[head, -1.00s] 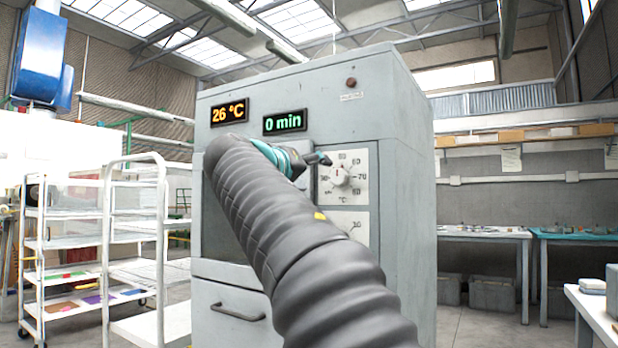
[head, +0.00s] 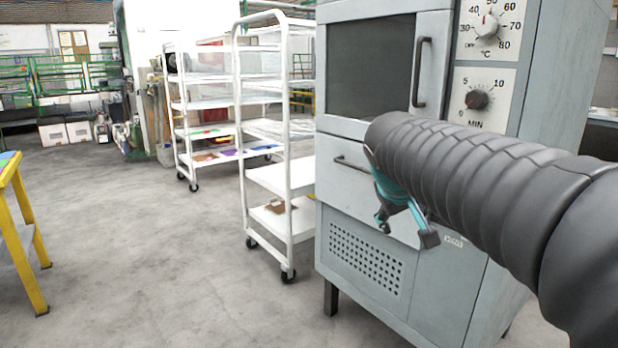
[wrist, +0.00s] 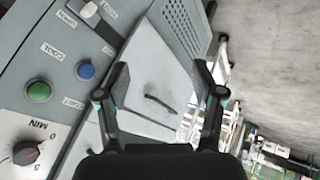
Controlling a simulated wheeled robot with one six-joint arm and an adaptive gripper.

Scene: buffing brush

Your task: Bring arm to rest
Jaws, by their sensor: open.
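My gripper (head: 408,228) hangs below the end of my dark ribbed arm, in front of the grey oven cabinet (head: 345,178). In the wrist view my gripper (wrist: 167,95) has its two black fingers spread apart with nothing between them. Beyond the fingers is a grey drawer front with a dark handle (wrist: 160,104). My arm comes in from the right in the head view and hides part of the cabinet's front.
The cabinet has a temperature dial (head: 486,26) and a minute dial (head: 477,98). The wrist view shows a green button (wrist: 38,91) and a blue button (wrist: 86,71). A white wheeled rack (head: 290,220) stands left of the cabinet. A yellow-legged table (head: 30,235) is far left. Open floor lies between.

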